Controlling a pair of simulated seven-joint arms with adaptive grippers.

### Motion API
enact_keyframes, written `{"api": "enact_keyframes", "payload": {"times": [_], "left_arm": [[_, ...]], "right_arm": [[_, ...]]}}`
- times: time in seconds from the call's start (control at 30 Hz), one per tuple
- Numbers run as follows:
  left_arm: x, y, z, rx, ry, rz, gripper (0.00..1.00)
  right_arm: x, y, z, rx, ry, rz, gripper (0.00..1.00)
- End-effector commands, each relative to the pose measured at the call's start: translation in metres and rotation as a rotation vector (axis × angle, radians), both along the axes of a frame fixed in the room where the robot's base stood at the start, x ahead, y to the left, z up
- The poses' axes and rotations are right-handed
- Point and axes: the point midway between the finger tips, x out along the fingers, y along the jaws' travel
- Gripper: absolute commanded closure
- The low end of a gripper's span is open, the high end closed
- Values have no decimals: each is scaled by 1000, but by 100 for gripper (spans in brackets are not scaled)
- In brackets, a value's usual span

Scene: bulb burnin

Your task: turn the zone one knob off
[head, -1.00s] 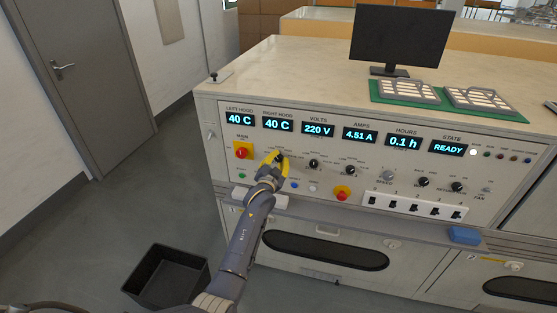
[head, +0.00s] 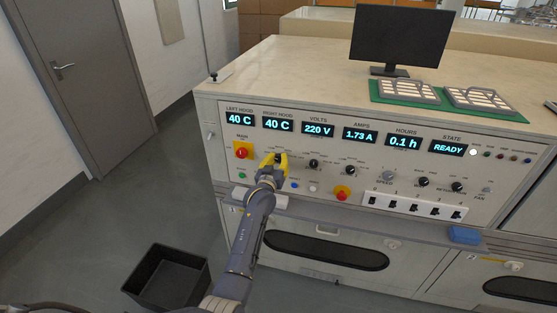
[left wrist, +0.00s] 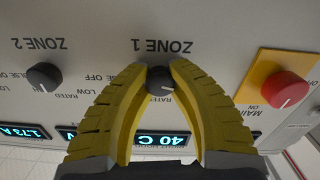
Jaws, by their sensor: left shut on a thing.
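The zone one knob (left wrist: 160,80) is a small round black knob under the upside-down "ZONE 1" label in the left wrist view. My left gripper (left wrist: 160,74) has its two yellow fingers closed on either side of it. In the head view the left gripper (head: 280,160) is at the panel, and its fingers mostly hide the knob. The knob's exact pointer setting is hard to read. The amps display (head: 360,135) shows 1.73 A. My right gripper is out of view.
The red main switch (head: 242,152) on a yellow plate sits just left of the gripper. The zone two knob (head: 314,164) is to its right. A red emergency button (head: 342,193) is lower right. A black bin (head: 165,280) stands on the floor.

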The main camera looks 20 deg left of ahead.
Motion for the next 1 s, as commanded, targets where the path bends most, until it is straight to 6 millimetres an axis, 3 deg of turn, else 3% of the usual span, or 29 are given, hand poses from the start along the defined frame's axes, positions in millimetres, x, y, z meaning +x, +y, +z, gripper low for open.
{"api": "enact_keyframes", "payload": {"times": [0.77, 0.8, 1.0], "left_arm": [[-1, 0, -4, -85, 5, 0, 100], [-1, 0, -4, -85, 5, 0, 75], [0, 0, -2, -84, 2, -1, 52]], "right_arm": [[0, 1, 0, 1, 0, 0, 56], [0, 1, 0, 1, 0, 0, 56], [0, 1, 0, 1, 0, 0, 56]]}}
